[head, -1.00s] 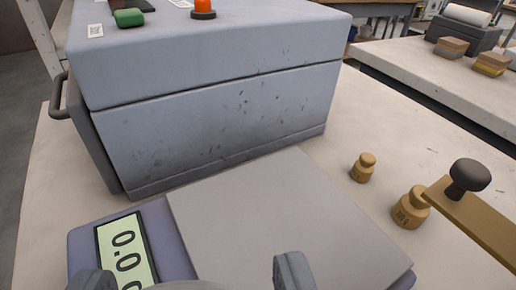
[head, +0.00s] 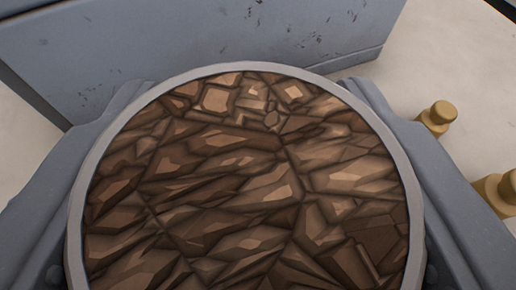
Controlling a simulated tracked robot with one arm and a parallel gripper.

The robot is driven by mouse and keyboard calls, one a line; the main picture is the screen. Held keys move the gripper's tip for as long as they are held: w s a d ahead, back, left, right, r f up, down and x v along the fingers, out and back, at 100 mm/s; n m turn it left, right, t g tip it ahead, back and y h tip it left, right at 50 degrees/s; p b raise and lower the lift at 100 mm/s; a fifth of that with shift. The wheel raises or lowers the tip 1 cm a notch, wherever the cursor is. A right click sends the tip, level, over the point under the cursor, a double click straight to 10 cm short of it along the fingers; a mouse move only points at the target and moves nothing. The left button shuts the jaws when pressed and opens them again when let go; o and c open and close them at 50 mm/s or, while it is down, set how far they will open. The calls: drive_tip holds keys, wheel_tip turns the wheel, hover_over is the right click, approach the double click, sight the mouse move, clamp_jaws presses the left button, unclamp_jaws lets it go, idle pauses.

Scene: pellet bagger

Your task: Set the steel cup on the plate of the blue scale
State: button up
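The steel cup (head: 412,200) fills most of the view, seen from above. Its round grey rim surrounds brown, angular chunks. My gripper (head: 245,90) has one grey finger along each side of the cup, and the fingers appear closed against its wall. The blue scale, its plate and its display are hidden behind the cup and fingers. I cannot tell whether the cup's base touches the plate or hangs above it.
A grey-blue scuffed housing (head: 220,45) stands just beyond the cup. Two brass weights stand on the right, one farther (head: 436,118) and one nearer (head: 497,192). The pale bench top (head: 450,60) is bare at the upper right.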

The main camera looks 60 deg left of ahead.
drive_tip(key=shift+f, duration=0.85)
drive_tip(key=o, duration=1.1)
drive_tip(key=v, duration=1.2)
